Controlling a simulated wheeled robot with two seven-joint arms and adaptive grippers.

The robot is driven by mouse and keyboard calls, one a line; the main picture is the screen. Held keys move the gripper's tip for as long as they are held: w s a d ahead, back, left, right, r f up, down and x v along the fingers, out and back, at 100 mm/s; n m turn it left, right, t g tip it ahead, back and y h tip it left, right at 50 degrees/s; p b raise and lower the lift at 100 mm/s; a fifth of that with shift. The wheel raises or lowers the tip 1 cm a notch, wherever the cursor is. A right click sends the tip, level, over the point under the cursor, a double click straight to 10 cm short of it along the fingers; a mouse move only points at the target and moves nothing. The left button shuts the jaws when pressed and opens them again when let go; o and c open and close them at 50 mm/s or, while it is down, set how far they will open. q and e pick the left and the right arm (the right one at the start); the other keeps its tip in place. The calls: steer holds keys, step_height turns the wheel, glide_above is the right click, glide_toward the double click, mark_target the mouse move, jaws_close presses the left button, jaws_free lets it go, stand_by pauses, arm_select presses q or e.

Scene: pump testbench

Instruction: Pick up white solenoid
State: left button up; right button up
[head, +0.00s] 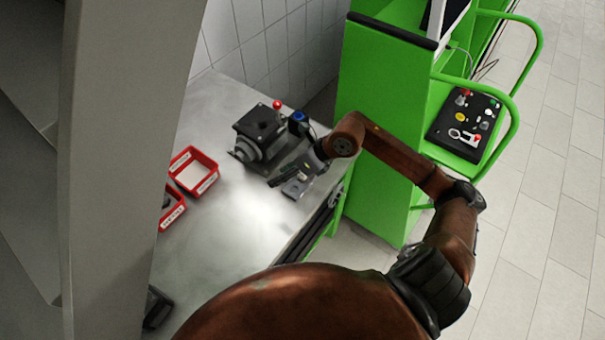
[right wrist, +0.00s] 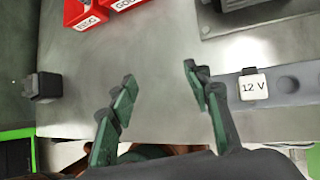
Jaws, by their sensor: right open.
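The white solenoid, a small white block marked "12 V" (right wrist: 254,87), sits on a grey strip with round recesses at the right of the right wrist view. It stands upright there, apart from my fingers. My right gripper (right wrist: 160,95) is open, with nothing between its green-padded fingers, and the solenoid lies just to the right of the right finger. In the head view my right gripper (head: 291,176) hangs over the bench beside the pump; I cannot make out the solenoid there. My left gripper is not in view.
The dark pump (head: 262,130) with a red knob stands at the bench's back. Red labelled bins (head: 195,172) lie to the left. A black block (right wrist: 42,87) sits at the left in the right wrist view. The bench middle (head: 235,230) is clear. A green cabinet (head: 375,120) stands right.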

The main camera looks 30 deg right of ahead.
steer(key=d+f+h, duration=0.2)
steer(key=d+h, duration=0.3)
steer(key=d, duration=0.6)
steer(key=shift+g, duration=0.5)
steer(key=x, duration=0.5)
steer(key=p+x, duration=0.1)
steer(key=x, duration=0.1)
steer(key=shift+w+a+f, duration=0.25)
steer(key=shift+w+a, duration=0.15)
steer(key=shift+c, duration=0.5)
steer(key=c, duration=0.9)
